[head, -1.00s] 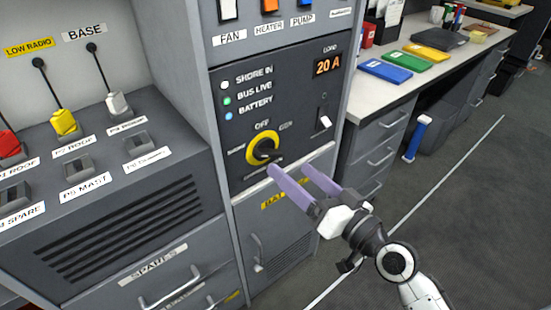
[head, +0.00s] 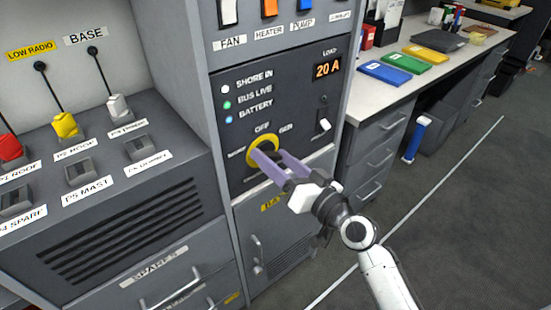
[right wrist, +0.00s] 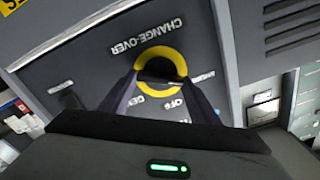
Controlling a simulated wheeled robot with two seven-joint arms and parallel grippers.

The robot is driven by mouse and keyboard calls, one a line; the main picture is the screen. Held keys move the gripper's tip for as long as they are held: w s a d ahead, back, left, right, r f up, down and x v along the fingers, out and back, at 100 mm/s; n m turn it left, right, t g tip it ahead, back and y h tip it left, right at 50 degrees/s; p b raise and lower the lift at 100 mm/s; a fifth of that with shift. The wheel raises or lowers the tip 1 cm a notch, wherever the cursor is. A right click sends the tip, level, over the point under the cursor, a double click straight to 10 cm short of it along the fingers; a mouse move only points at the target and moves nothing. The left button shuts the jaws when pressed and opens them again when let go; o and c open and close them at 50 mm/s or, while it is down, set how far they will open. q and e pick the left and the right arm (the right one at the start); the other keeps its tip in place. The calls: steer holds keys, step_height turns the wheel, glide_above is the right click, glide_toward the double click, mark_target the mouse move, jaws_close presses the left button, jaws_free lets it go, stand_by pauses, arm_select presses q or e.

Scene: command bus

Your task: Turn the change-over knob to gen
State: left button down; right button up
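The change-over knob is black on a yellow ring (head: 262,138), low on the dark panel (head: 290,100); my fingers partly hide it in the head view. OFF is printed above it and GEN to its upper right. In the right wrist view the knob (right wrist: 160,77) shows upside down inside its ring. My right gripper (head: 267,155) is at the knob, its purple fingers apart. In the right wrist view the fingertips (right wrist: 160,82) reach the ring's near edge, one towards each side of the knob. Contact cannot be told. My left gripper is out of view.
A small white-tipped switch (head: 324,125) is right of the knob under the 20 A display (head: 328,69). A console with coloured plugs (head: 65,126) stands at the left. A desk with folders (head: 385,72) is at the right; open floor lies before it.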

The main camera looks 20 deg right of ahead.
steer(key=shift+c, duration=0.7)
